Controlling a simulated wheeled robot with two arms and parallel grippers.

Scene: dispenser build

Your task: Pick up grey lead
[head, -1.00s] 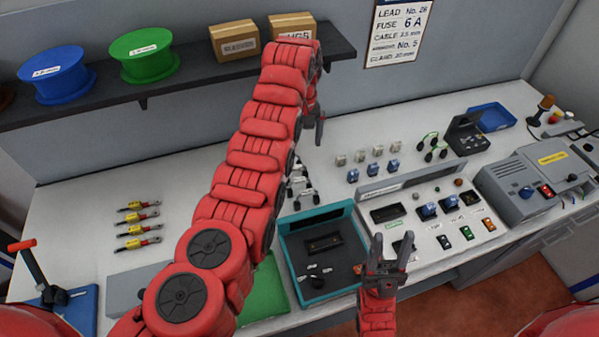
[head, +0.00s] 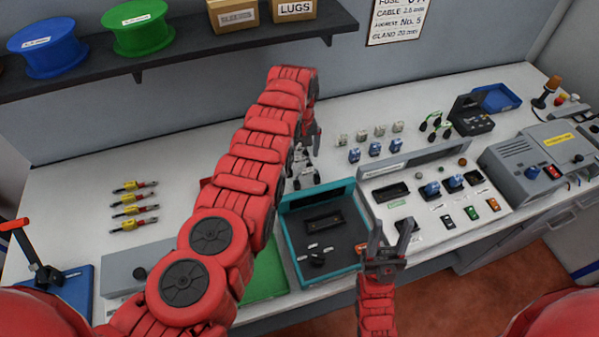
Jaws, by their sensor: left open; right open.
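Small leads with dark ends and pale grey parts (head: 303,178) stand on the bench behind the teal-framed tray, partly hidden by my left arm. I take these as the grey leads; their colour is hard to tell. My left gripper (head: 312,150) is open, its fingers pointing down just above and behind these leads. I cannot see whether it touches one, and nothing shows held in it. My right gripper (head: 390,240) is open and empty, pointing up in front of the teal-framed tray (head: 290,250) and the white panel. Green leads (head: 434,125) stand farther right.
Yellow-sleeved leads (head: 134,206) lie at left. A white panel (head: 470,235) with switches, a grey box (head: 540,165) and a blue tray (head: 497,98) are at right. Small blue and grey parts (head: 374,148) stand behind the panel. A shelf (head: 180,65) overhangs the back.

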